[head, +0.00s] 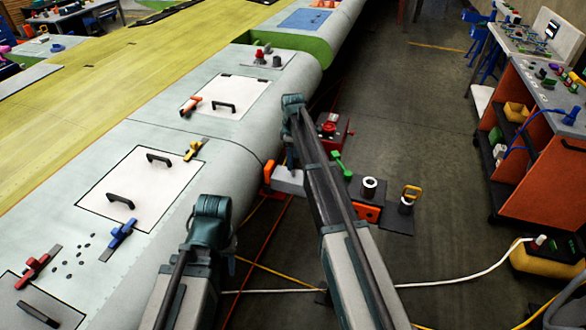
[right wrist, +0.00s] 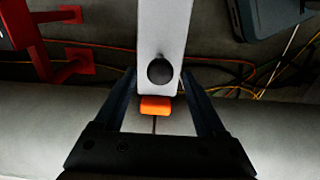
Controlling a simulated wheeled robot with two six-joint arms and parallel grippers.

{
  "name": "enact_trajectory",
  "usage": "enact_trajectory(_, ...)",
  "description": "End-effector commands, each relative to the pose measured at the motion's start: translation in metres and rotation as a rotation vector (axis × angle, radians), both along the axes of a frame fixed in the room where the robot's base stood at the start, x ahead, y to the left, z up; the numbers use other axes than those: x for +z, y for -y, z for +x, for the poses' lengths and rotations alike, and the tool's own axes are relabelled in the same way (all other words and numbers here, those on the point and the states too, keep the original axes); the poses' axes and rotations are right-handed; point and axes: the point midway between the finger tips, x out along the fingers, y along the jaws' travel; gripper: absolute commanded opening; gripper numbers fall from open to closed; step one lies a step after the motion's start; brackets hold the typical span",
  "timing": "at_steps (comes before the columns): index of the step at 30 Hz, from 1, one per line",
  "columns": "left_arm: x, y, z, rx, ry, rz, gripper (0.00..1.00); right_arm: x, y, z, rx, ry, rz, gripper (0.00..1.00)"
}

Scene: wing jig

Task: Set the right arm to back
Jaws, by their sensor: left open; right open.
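In the right wrist view my right gripper (right wrist: 158,75) is open. Its two dark fingers stand on either side of a pale grey bar (right wrist: 160,30) with a round black knob (right wrist: 160,72) and an orange end (right wrist: 155,105); gaps show between bar and fingers. In the head view a similar grey bar (head: 288,181) with an orange end (head: 268,171) sticks out beside the wing edge, partly behind my right arm. My right gripper's jaws are hidden there behind my own arm. My left arm is at the lower left of the head view; its jaws are not visible.
The pale wing (head: 235,165) with panels, handles and coloured clamps fills the left. A red device (head: 332,130), green lever (head: 341,164) and metal ring (head: 369,188) sit near my right arm. An orange cart (head: 540,180) stands right. Cables cross the floor; the aisle has free floor.

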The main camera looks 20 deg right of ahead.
Motion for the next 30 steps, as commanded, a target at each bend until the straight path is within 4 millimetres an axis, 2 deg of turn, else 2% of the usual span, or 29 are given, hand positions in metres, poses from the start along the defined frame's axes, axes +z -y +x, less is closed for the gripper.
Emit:
enact_trajectory(1, -0.0094, 0.0000, 0.0000, -0.001, 0.000, 0.000, 0.50, -0.0094, 0.0000, 0.0000, 0.000, 0.000, 0.000, 0.73)
enact_trajectory(3, -0.0124, 0.0000, 0.0000, -0.001, 0.000, 0.000, 0.50, -0.0124, 0.0000, 0.0000, 0.000, 0.000, 0.000, 0.73)
enact_trajectory(13, -0.0122, -0.0001, 0.0000, -0.001, 0.000, 0.000, 0.50, -0.0122, 0.0000, 0.0000, 0.000, 0.000, 0.000, 0.71)
enact_trajectory(25, -0.0123, -0.0001, 0.0000, -0.001, 0.000, 0.000, 0.50, -0.0122, 0.0000, 0.0000, 0.000, 0.000, 0.000, 0.00)
enact_trajectory(30, -0.0123, -0.0001, 0.0000, -0.001, 0.000, 0.000, 0.50, -0.0123, 0.0000, 0.0000, 0.000, 0.000, 0.000, 0.00)
